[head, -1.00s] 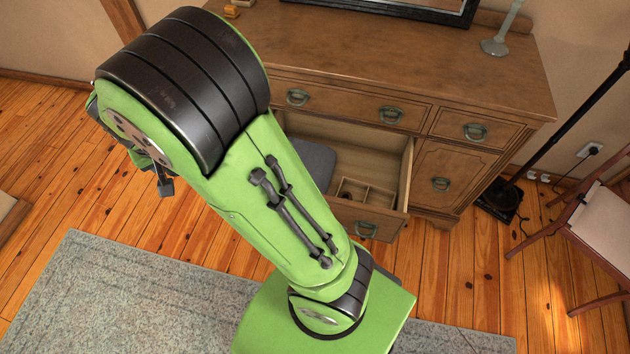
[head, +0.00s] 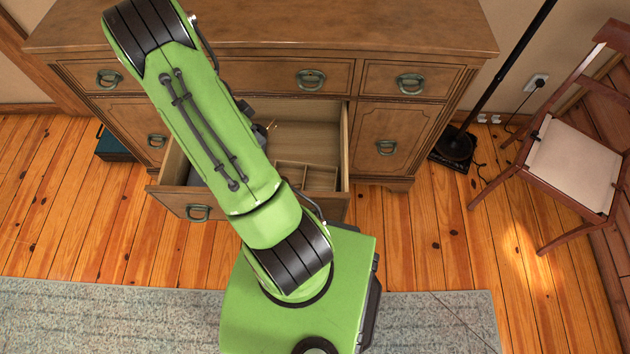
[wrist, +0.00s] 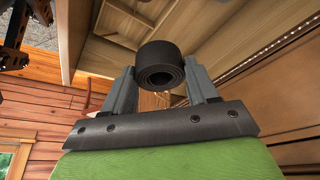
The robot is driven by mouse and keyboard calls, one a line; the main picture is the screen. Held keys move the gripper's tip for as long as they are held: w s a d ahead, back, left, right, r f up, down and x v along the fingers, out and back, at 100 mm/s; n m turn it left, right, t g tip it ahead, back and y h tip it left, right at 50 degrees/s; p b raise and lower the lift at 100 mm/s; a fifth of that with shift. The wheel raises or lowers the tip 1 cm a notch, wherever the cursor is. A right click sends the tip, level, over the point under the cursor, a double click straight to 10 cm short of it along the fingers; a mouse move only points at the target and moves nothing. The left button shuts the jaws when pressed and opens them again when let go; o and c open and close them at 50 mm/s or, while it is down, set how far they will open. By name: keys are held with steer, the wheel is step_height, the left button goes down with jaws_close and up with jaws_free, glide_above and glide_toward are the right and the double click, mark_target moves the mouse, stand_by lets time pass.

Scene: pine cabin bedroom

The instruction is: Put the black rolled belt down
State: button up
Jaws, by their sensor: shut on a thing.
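The black rolled belt (wrist: 160,65) is a tight dark coil with its spiral end showing in the wrist view. My gripper (wrist: 162,75) is shut on it, one grey finger on each side. In the head view my arm hides the belt and most of the gripper. The arm reaches over an open drawer (head: 330,125) of the wooden dresser. The drawer has a small divided wooden section (head: 305,178) at its front right. Its left part is largely hidden by my arm. I cannot tell how high the belt is above the drawer floor.
The wooden dresser (head: 410,30) has a bare top where it shows. A dark teal box (head: 113,146) is on the floor at left. A black lamp base (head: 455,146) and a wooden chair (head: 575,165) stand at right. A grey rug (head: 100,315) lies in front.

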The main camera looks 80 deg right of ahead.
steer(key=s+d+f+m+g+y+b, duration=0.1)
steer(key=s+f+m+b, duration=0.3)
steer(key=s+f, duration=0.45)
steer(key=s+d+f+m+g+y+b, duration=0.15)
steer(key=s+f+m+b, duration=0.35)
steer(key=f, duration=0.6)
steer(key=shift+t, duration=0.35)
steer(key=f, duration=0.3)
steer(key=s+f+b, duration=0.1)
steer(key=f, duration=0.3)
steer(key=f+b, duration=0.1)
steer(key=f, duration=0.2)
steer(key=shift+s+d+f, duration=0.15)
steer(key=shift+s+f, duration=0.1)
steer(key=shift+r, duration=0.15)
steer(key=o, duration=1.3)
steer(key=shift+c, duration=0.2)
steer(key=d+p+v, duration=0.1)
steer(key=p+v, duration=0.2)
steer(key=v, duration=0.9)
steer(key=shift+a+p, duration=0.3)
steer(key=shift+a, duration=0.05)
